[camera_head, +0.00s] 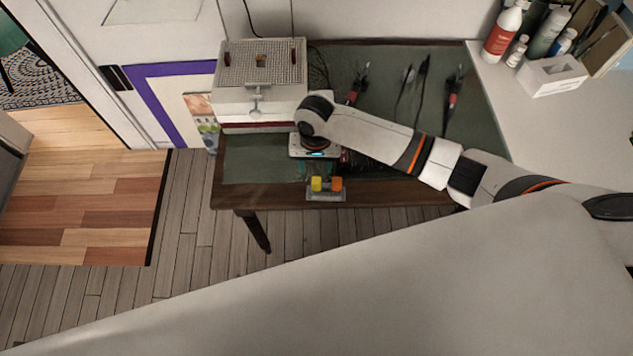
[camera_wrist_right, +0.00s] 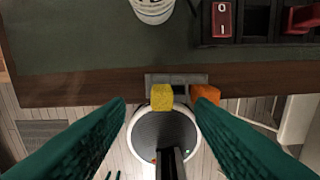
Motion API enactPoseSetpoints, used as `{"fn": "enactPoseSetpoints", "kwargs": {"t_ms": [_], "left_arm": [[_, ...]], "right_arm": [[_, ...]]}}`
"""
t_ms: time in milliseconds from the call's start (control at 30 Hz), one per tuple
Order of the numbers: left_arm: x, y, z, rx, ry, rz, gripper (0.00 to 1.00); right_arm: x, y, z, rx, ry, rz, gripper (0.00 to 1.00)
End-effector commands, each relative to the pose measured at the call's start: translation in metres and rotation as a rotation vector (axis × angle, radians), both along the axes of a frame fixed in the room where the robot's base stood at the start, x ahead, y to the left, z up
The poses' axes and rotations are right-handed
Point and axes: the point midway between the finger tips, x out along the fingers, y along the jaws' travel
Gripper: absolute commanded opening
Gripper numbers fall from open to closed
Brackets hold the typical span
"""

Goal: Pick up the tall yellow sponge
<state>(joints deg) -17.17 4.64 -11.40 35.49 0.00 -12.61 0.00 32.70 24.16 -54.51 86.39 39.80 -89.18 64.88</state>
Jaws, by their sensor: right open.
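The yellow sponge (camera_head: 317,184) stands upright in a small grey holder (camera_head: 325,197) at the front edge of the dark table, left of an orange sponge (camera_head: 337,184). My right gripper (camera_head: 316,168) points down just behind the holder. In the right wrist view its green fingers (camera_wrist_right: 159,105) are spread wide and empty. The yellow sponge (camera_wrist_right: 162,97) shows between the two fingertips there, and the orange sponge (camera_wrist_right: 206,92) is close by the right fingertip. I cannot tell how far above the sponge the fingers are. My left gripper is not in view.
A white and grey box-shaped machine (camera_head: 262,75) stands at the table's back left. Dark tools (camera_head: 420,85) lie at the back of the green table top (camera_head: 390,60). Bottles (camera_head: 503,32) stand on the white counter at the right. The floor in front is clear.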

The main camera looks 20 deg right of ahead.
Motion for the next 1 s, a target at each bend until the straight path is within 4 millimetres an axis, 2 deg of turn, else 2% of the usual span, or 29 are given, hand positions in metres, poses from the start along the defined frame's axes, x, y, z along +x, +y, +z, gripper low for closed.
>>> {"fn": "enactPoseSetpoints", "kwargs": {"t_ms": [233,367,500,767,867,1000], "left_arm": [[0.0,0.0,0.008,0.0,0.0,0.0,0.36],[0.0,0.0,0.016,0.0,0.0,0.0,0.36],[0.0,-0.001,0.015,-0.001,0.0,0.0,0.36],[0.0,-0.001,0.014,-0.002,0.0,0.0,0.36],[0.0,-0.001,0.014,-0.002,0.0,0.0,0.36],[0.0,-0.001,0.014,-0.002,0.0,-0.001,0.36]], "right_arm": [[-0.004,0.0,-0.019,-0.001,0.003,0.001,0.49],[-0.01,-0.001,-0.039,-0.003,0.004,0.002,0.49],[-0.008,0.0,-0.056,-0.001,0.001,0.001,0.49],[-0.008,0.0,-0.06,0.001,-0.001,0.002,0.49],[-0.008,0.0,-0.06,0.001,-0.001,0.002,0.36],[-0.008,0.0,-0.06,0.001,-0.001,0.002,0.13]]}}
